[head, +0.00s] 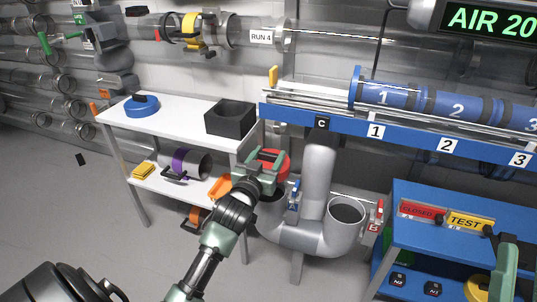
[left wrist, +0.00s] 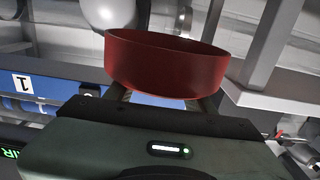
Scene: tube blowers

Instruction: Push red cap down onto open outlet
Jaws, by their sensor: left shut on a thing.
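My left gripper (head: 268,168) is shut on the red cap (head: 276,157), which shows partly behind the green jaws. In the left wrist view the cap (left wrist: 165,65) is a wide, dark red ring-like piece between the fingers. The grey pipe manifold (head: 305,235) stands below and right of the gripper. Its right outlet (head: 346,212), beside the red B tag (head: 375,215), is open and dark. The left outlet (head: 270,205), near the blue A tag (head: 293,195), is mostly hidden by my gripper. I cannot tell whether the cap touches it.
A white shelf table (head: 185,120) at left holds a black box (head: 230,118) and a blue ring (head: 142,106). A blue rack with tubes (head: 420,135) runs above right. A blue cart (head: 440,240) with CLOSED and TEST signs stands at right. A green part, probably my right arm, shows bottom right.

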